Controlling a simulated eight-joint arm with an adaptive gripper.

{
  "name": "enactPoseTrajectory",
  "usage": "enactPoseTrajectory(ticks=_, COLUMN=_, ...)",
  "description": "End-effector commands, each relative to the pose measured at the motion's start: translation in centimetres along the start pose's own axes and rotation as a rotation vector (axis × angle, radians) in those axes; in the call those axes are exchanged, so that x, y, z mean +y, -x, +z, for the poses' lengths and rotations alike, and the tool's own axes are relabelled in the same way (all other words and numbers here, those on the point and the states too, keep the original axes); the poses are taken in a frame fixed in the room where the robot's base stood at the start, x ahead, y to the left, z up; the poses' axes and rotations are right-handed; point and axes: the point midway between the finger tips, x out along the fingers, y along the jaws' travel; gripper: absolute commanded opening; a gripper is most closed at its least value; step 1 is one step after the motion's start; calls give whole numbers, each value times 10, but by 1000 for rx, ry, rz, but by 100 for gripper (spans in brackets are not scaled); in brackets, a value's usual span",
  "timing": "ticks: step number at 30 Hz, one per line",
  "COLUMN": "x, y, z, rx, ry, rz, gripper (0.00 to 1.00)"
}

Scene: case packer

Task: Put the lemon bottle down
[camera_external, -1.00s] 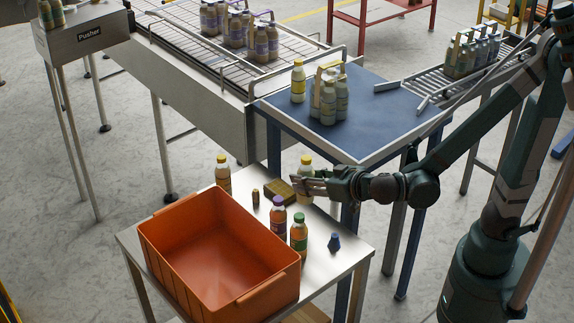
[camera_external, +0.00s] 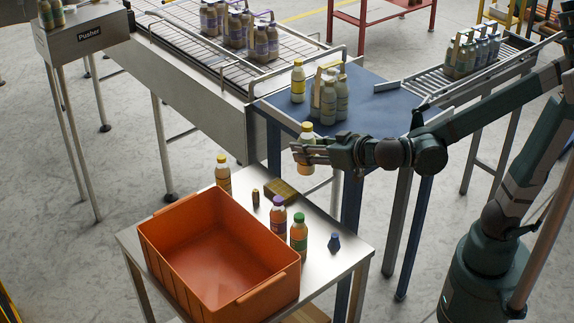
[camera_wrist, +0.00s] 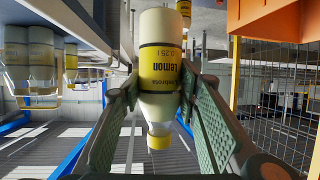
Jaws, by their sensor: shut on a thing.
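The lemon bottle (camera_external: 306,159), with a yellow cap and yellow label, is held in the air beside the near edge of the blue table, above the level of the steel table. My gripper (camera_external: 303,152) is shut around it. In the wrist view the lemon bottle (camera_wrist: 163,75) sits between my two fingers (camera_wrist: 160,110), its "Lemon" label readable and upside down in that picture.
The blue table (camera_external: 385,105) holds another yellow-capped bottle (camera_external: 298,84) and a bottle pack (camera_external: 329,97).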

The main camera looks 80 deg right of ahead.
Motion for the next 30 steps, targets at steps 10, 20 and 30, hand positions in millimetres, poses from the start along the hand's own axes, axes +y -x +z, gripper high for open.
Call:
enactPoseTrajectory(ticks=10, x=0, y=24, z=-58, rx=0, ry=0, rz=0, gripper=16)
enactPoseTrajectory(ticks=20, x=0, y=36, z=-88, rx=0, ry=0, rz=0, gripper=16)
enactPoseTrajectory(ticks=30, x=8, y=39, z=-105, rx=0, ry=-12, rz=29, gripper=16)
